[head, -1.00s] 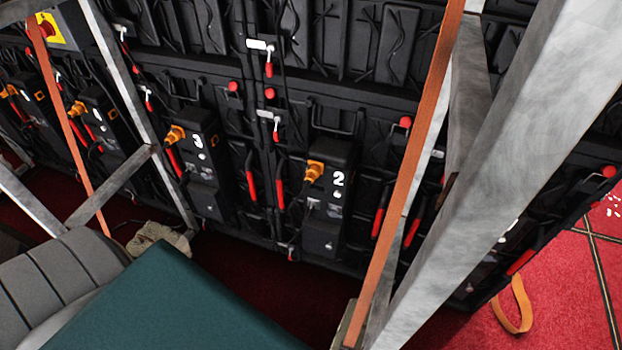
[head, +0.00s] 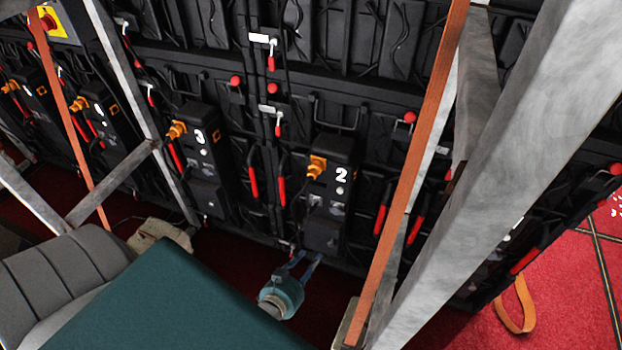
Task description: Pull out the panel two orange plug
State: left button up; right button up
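The panel two box (head: 331,185) is black with a white "2" on its front. Its orange plug (head: 316,168) sits in the upper left part of the box, with a dark cable running down from it. My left gripper (head: 303,262) is low in front of the panel two box, below the plug and apart from it. Its fingers point up and away from me and look spread with a gap between them. I see nothing between them. My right gripper is out of view.
A grey metal beam (head: 500,170) and an orange strap (head: 415,165) stand to the right of panel two. The panel three box (head: 197,155) with its own orange plug (head: 177,130) is to the left. Red-handled levers (head: 282,190) hang beside panel two. Red carpet covers the floor.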

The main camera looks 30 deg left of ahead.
aim_at(310, 179)
pick_arm(q)
jog(key=w+a+r+t+y, duration=0.1)
jog(key=w+a+r+t, duration=0.15)
jog(key=r, duration=0.65)
jog(key=w+a+r+t+y, duration=0.2)
jog(key=a+r, duration=0.2)
jog(key=r, duration=0.5)
jog(key=shift+h, duration=0.3)
jog(key=x, duration=0.9)
jog(key=shift+w+a+r, duration=0.1)
jog(key=shift+r, duration=0.05)
jog(key=shift+w+a, duration=0.15)
jog(key=shift+w, duration=0.5)
grip_shut()
